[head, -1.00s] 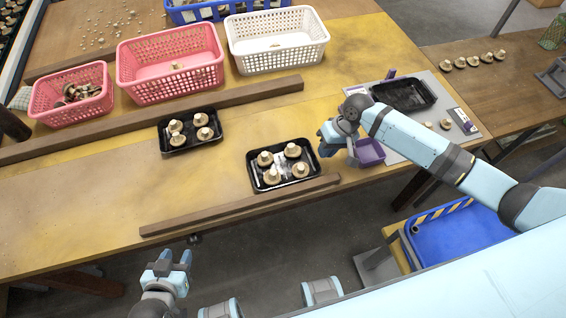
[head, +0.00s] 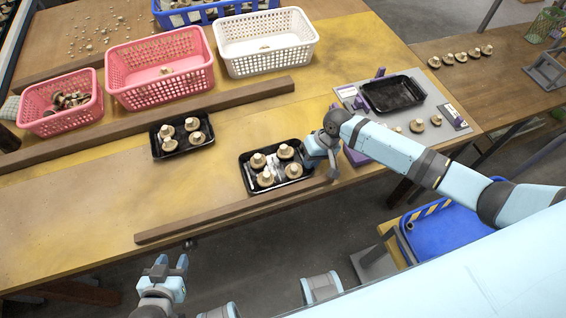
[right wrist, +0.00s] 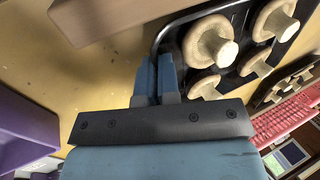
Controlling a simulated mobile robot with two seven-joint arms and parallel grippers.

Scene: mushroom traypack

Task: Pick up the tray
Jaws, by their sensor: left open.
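A black tray (head: 262,188) with several mushrooms lies near the front edge of the table. My right gripper (head: 318,152) is at this tray's right end; in the right wrist view its two fingers (right wrist: 157,78) are close together at the tray's rim (right wrist: 160,38). I cannot tell whether they are shut on the rim. My left gripper (head: 171,268) is open and empty, in front of the table and away from the trays. A second black tray (head: 160,153) with several mushrooms lies further back to the left. An empty black tray (head: 392,94) is on the right.
A wooden rail (head: 225,213) runs in front of the near tray, and another (head: 130,122) behind the trays. Two pink baskets (head: 160,82) (head: 58,120) and a white basket (head: 268,60) stand at the back. A grey mat (head: 440,105) lies under the empty tray. The table's left part is clear.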

